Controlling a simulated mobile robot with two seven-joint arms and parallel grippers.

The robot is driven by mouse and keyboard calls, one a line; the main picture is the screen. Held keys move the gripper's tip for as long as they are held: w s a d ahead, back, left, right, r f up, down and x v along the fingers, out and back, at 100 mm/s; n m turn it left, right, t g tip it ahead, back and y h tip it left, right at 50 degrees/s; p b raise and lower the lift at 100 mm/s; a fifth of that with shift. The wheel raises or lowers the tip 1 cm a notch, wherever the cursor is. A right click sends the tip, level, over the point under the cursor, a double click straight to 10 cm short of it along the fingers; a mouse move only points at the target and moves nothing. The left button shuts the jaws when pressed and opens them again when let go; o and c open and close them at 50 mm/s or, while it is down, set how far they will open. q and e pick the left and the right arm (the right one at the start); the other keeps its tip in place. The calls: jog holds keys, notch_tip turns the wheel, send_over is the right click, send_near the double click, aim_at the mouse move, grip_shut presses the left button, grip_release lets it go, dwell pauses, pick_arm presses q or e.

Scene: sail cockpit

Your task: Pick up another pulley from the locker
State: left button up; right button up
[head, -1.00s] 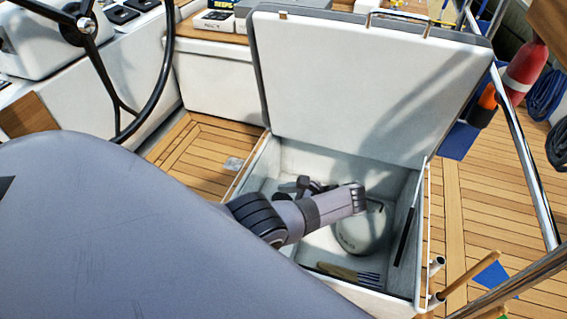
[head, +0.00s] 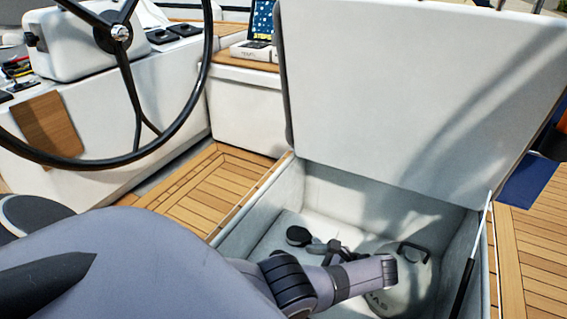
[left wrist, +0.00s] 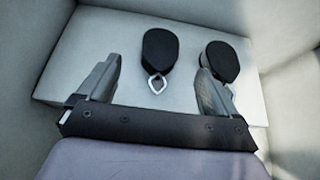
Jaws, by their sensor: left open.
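In the left wrist view one pulley (left wrist: 160,50), with a diamond-shaped metal shackle, lies ahead between the lines of my fingers. The other pulley (left wrist: 225,60) is to the right, partly hidden behind the right finger. My left gripper (left wrist: 160,85) is open and empty, its fingers pointing toward them. In the head view my left arm reaches into the open locker (head: 262,212). A dark pulley (head: 298,236) shows just beyond my gripper (head: 322,248); the other cannot be made out there. My right gripper is not in view.
A white rounded object (head: 405,285) with a black handle stands in the locker, right of my gripper. The raised lid (head: 400,90) stands behind, with a strut (head: 470,255) at right. The steering wheel (head: 120,30) is at left.

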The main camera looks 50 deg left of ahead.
pick_arm(q)
jog(key=x, duration=0.6)
jog(key=shift+a+r, duration=0.1)
jog(key=shift+a, duration=0.2)
jog(key=shift+c, duration=0.2)
jog(key=c, duration=1.1)
jog(key=shift+r, duration=0.1)
jog(key=shift+c, duration=0.2)
